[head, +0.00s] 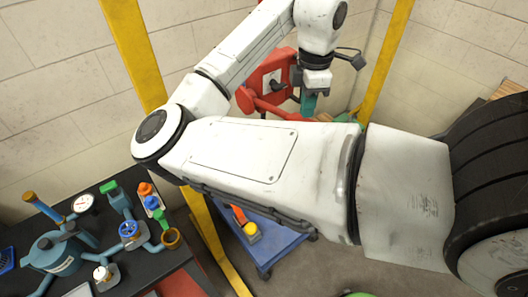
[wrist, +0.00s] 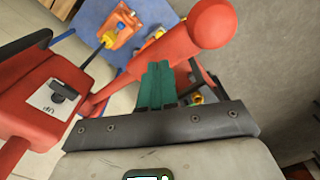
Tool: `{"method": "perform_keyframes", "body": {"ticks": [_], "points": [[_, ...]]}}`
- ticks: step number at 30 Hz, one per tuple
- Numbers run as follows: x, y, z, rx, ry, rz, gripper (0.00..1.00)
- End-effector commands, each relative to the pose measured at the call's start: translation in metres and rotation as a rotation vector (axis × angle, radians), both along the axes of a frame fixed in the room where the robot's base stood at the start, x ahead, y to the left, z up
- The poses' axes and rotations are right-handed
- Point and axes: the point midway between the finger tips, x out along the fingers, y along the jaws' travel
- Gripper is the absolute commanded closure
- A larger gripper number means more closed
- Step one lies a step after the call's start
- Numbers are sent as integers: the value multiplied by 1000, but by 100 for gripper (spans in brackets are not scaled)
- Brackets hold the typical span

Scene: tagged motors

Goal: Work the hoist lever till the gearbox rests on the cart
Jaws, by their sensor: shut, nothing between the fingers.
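The red hoist box (head: 272,80) is mounted between yellow posts. The red hoist lever (wrist: 170,48) runs up and right to a round knob. My gripper (head: 308,104) is beside it. In the wrist view its green fingertips (wrist: 157,68) are closed together, empty, at the lever's lower side; I cannot tell if they touch it. An orange part, apparently the gearbox (wrist: 122,22), shows with a yellow piece over the blue cart (head: 280,240); whether it rests there is unclear.
A black bench (head: 120,250) at lower left carries blue piping, gauges and valves. A yellow post (head: 135,50) stands behind my arm, another yellow post (head: 385,55) to the right. My arm hides much of the cart's surroundings. Pale block walls enclose the corner.

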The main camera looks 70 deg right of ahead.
Motion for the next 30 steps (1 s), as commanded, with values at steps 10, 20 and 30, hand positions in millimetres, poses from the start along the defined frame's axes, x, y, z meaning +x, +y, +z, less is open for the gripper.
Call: {"method": "perform_keyframes", "body": {"ticks": [10,20,30], "points": [[0,0,-16,0,1,1,100],[0,0,-22,0,0,0,100],[-2,1,-35,0,1,1,100]]}}
